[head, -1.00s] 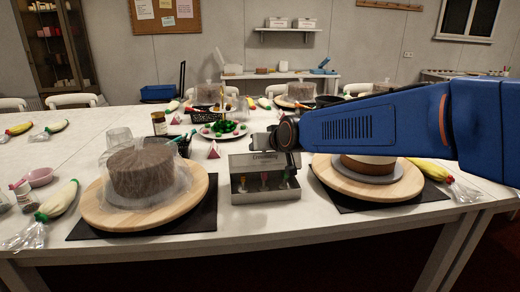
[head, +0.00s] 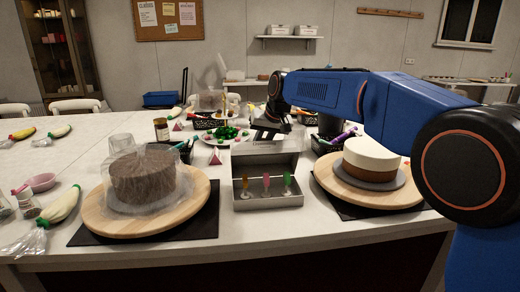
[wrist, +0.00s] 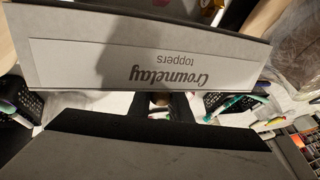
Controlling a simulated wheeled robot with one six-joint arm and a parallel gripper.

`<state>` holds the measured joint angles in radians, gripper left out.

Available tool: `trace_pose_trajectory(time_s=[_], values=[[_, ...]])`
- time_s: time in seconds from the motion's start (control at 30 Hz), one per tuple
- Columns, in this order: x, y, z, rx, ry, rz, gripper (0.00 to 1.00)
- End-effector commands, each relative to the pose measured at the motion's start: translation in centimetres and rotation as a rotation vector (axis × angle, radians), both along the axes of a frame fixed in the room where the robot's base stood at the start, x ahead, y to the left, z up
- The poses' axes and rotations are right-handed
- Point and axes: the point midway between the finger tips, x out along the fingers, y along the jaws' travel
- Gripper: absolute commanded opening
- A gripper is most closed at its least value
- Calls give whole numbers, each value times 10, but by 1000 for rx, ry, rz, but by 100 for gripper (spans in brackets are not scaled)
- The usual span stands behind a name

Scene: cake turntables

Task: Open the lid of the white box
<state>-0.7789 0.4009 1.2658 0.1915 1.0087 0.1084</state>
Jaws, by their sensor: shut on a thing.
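The white box (head: 268,203), looking grey in this light, stands on the table between two cake turntables. Its lid (head: 246,160) is raised along the back edge, and colourful toppers (head: 266,184) show inside. The lid's labelled face (wrist: 100,62) fills the upper wrist view, with "toppers" lettering upside down. My gripper (head: 268,131) is at the lid's upper edge. In the wrist view my gripper's dark fingers (wrist: 163,103) are close together at the lid's edge; their contact is partly hidden.
A brown cake under film (head: 143,178) sits on the left wooden turntable (head: 100,215). A white-topped cake (head: 371,158) sits on the right turntable (head: 345,190). A plate with green pieces (head: 222,135) and black baskets (head: 335,143) stand behind the box.

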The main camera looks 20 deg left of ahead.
Motion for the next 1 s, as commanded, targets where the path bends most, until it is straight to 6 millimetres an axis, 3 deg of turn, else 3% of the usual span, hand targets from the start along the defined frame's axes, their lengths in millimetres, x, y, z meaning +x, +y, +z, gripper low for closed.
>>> trace_pose_trajectory(time_s=[0.53,1.0], values=[[25,15,-24,-184,300,0,0],[31,18,-38,-212,342,1,0]])
